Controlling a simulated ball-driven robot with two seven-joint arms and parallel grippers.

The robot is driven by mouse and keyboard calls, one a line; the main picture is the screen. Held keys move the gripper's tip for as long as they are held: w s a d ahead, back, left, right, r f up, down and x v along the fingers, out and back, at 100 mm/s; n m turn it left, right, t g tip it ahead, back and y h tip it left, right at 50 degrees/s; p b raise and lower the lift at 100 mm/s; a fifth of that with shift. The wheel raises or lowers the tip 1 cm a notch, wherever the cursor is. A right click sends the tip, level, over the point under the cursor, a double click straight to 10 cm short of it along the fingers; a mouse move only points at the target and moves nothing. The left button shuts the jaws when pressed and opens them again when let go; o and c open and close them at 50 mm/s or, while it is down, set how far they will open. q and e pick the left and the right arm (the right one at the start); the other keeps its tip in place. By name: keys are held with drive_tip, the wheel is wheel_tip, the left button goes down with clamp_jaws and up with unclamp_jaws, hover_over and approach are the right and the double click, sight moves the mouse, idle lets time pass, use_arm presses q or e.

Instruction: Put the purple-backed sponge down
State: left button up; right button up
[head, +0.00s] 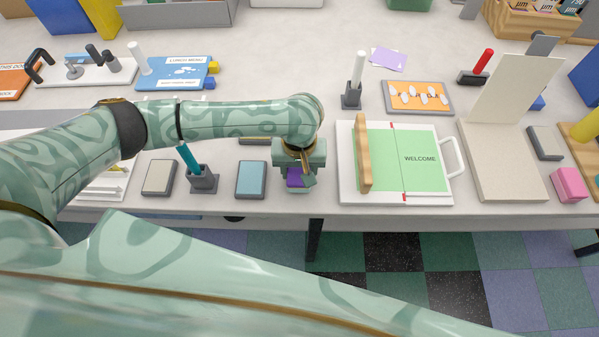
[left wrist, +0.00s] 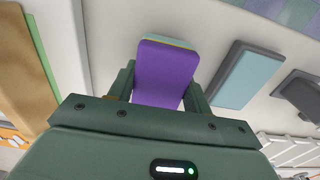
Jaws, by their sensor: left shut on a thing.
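The purple-backed sponge (left wrist: 165,75) is between the fingers of my left gripper (left wrist: 160,88), its purple face towards the left wrist camera and a thin yellow and light blue edge at its far end. In the head view only a small purple part of the sponge (head: 295,178) shows under my left gripper (head: 297,180), near the table's front edge. My left gripper is shut on it. I cannot tell whether the sponge touches the table. My right gripper is not seen in either view.
Left of the gripper is a blue-topped pad (head: 250,179), then a grey holder (head: 203,180) with a teal pen. To the right is a white tray (head: 347,192) with a green WELCOME sheet (head: 425,175) and a wooden bar (head: 363,155). The table's front edge (head: 270,211) is close.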

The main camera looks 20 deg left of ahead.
use_arm(q)
drive_tip(key=shift+f, duration=0.5)
drive_tip(key=shift+r, duration=0.15)
drive_tip(key=o, duration=0.9)
drive_tip(key=shift+r, duration=0.2)
wheel_tip(320, 180, up, 11)
drive_tip(key=p, duration=0.5)
drive_tip(key=shift+f, duration=0.2)
drive_tip(key=shift+r+p, duration=0.35)
drive_tip(key=shift+r, duration=0.15)
